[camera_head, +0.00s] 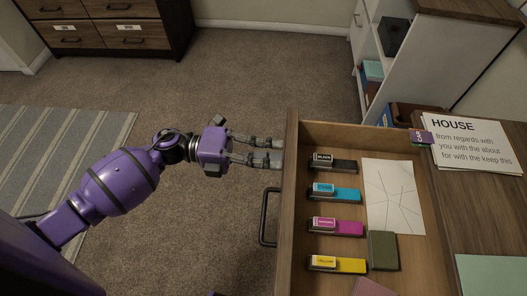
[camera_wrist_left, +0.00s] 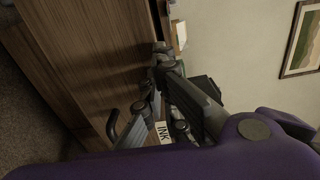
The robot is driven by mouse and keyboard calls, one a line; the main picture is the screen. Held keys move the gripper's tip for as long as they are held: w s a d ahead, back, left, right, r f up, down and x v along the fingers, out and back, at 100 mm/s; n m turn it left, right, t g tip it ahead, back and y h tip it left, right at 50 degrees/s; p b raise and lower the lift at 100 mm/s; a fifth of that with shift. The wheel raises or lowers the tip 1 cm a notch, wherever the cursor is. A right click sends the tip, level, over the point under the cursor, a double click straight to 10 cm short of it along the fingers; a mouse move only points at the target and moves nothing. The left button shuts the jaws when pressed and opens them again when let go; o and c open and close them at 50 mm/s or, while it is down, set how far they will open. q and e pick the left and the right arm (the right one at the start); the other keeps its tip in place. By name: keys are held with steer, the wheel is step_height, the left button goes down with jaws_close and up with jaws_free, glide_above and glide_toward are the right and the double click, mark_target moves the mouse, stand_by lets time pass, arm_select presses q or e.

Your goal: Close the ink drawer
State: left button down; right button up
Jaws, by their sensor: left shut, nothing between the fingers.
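The ink drawer (camera_head: 350,133) is pulled open at the right of the head view. Its front board (camera_head: 287,185) faces left, with a dark handle (camera_head: 265,218) on the outer face. In the left wrist view the front carries a white INK label (camera_wrist_left: 162,132). My left gripper (camera_head: 281,152) is shut and empty. Its fingertips are at the outer face of the front board, beyond the handle toward the far corner. I cannot tell whether they touch it.
The drawer holds black (camera_head: 333,161), cyan (camera_head: 335,192), magenta (camera_head: 335,225) and yellow (camera_head: 337,264) ink blocks, a cracked-line white sheet (camera_head: 390,190) and a dark green block (camera_head: 383,250). The desk top (camera_head: 465,215) bears papers (camera_head: 470,140). Carpet (camera_head: 215,240) left of the drawer is clear.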

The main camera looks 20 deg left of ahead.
arm_select(q)
steer(key=w+d+p, duration=0.1)
steer(key=w+d, duration=0.1)
steer(key=d, duration=1.1)
steer(key=w+d+p, duration=0.1)
steer(key=w+d, duration=0.2)
steer(key=d, duration=1.1)
steer(key=shift+w+d+p, duration=0.25)
steer(key=shift+w+p, duration=0.05)
